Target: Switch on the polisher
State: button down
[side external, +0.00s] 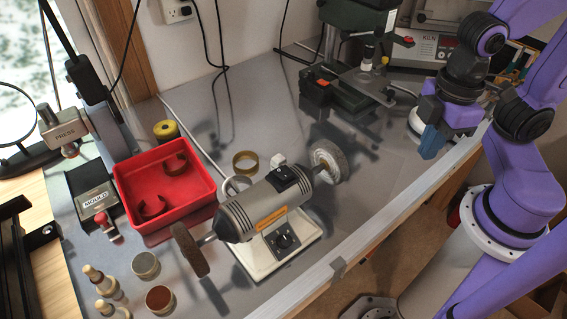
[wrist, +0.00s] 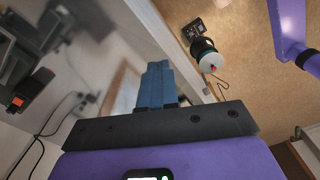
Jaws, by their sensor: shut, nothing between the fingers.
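The polisher (side external: 250,208) stands on the grey bench in the side view, a grey motor body on a pale base. A brown wheel (side external: 190,250) is on its left end and a pale wheel (side external: 327,162) on its right end. A dark knob (side external: 283,241) is on the front of the base, and a black switch box (side external: 284,178) sits on top. My gripper (side external: 430,145) is over the right front edge of the bench, well right of the polisher and apart from it. Its blue fingers (wrist: 155,85) are together and empty. The polisher is not recognisable in the wrist view.
A red tray (side external: 131,201) with brown rings stands left of the polisher, beside the mould block (side external: 95,198) and press (side external: 62,130). Small jars (side external: 145,264) stand at front left. A drill-press-like machine (side external: 350,85) stands behind. The bench between polisher and gripper is clear.

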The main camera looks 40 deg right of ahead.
jog(key=w+a+r+n, duration=0.1)
jog(key=w+a+r, duration=0.3)
jog(key=a, duration=0.2)
jog(key=w+a+r+n, duration=0.1)
jog(key=w+a+r, duration=0.35)
jog(key=a, duration=0.25)
notch_tip(320, 180, up, 7)
jog(key=n+g, duration=0.2)
jog(key=n, duration=0.1)
send_over(287, 177)
jog(key=w, duration=0.2)
jog(key=shift+r, duration=0.15)
jog(key=f, duration=0.4)
jog(key=s+f, duration=0.1)
jog(key=f, duration=0.9)
jog(key=shift+s, duration=0.3)
